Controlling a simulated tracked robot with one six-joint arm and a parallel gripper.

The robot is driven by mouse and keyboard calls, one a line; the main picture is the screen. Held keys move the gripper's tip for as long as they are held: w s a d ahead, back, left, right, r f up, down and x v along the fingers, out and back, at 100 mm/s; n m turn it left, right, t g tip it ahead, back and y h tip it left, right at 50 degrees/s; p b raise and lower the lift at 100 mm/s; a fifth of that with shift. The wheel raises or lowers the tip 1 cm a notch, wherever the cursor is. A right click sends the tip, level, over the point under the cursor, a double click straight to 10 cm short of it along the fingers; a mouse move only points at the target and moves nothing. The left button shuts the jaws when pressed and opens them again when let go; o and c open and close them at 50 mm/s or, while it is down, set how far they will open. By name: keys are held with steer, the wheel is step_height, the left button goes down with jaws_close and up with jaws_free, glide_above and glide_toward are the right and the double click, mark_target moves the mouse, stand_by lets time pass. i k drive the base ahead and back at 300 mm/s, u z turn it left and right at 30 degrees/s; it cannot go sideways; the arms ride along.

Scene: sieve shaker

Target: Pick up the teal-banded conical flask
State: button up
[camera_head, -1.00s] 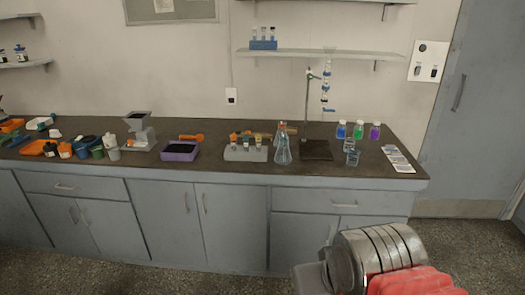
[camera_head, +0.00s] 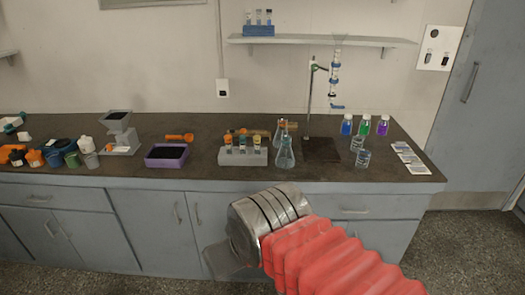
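A clear conical flask (camera_head: 285,155) with a teal tint stands upright on the dark bench top, right of the grey tube rack. A second conical flask (camera_head: 281,131) stands just behind it, partly hidden by the front one. The band on each is too small to read clearly. My gripper (camera_head: 226,262) is at the bottom of the view, in front of the bench cabinets, below and apart from the flasks. Its fingers are not clear, so I cannot tell its opening.
The grey rack (camera_head: 243,156) with capped tubes is left of the flasks. A burette stand (camera_head: 322,148) is close on their right. Small glass beakers (camera_head: 362,159) and coloured bottles (camera_head: 364,126) stand further right. A purple tray (camera_head: 166,156) is left. The bench's front edge lies below the flasks.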

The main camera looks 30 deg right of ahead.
mark_target(284, 159)
steer(key=z, duration=0.1)
steer(key=i, duration=1.45)
steer(key=z, duration=0.5)
